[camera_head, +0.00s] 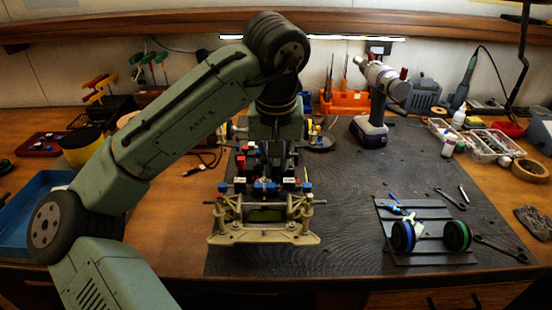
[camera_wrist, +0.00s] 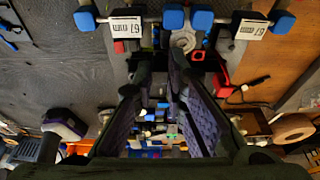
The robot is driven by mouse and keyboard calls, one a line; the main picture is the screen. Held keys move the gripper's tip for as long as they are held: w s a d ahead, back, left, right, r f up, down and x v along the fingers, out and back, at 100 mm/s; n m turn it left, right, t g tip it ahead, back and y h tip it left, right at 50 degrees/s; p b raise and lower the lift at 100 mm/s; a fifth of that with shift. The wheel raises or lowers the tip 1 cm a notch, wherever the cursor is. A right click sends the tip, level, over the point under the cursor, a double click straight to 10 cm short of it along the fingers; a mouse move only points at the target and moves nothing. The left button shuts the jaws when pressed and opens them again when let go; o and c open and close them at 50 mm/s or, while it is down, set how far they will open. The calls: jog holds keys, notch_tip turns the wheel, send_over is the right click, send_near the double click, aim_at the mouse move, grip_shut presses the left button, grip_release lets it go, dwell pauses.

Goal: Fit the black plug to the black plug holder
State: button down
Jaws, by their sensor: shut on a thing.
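The tan and black RC racecar (camera_head: 262,238) stands on the dark mat in the middle of the head view, with blue-capped posts and white tags on it. My gripper (camera_head: 272,140) reaches down over the car from above, and its fingers are largely hidden in the head view. In the wrist view my gripper (camera_wrist: 158,72) has its two fingers a little apart, shut on a small dark thing, which I take to be the black plug. The fingers and dark surroundings hide most of it. I cannot make out the black plug holder against the car's dark parts.
A black rack (camera_head: 428,238) with blue-rimmed and green-rimmed wheels lies at the right of the mat. A cordless drill (camera_head: 370,130) stands behind it. Loose wrenches (camera_head: 502,248) lie farther right. A blue tray (camera_head: 35,215) is at the left. The mat between car and rack is clear.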

jog(key=shift+f, duration=0.15)
jog(key=shift+r, duration=0.45)
jog(key=shift+f, duration=0.5)
dwell(1.4)
jog(key=shift+r, duration=0.25)
jog(key=shift+r, duration=0.25)
dwell(0.7)
jog(key=shift+f, duration=0.5)
dwell(0.8)
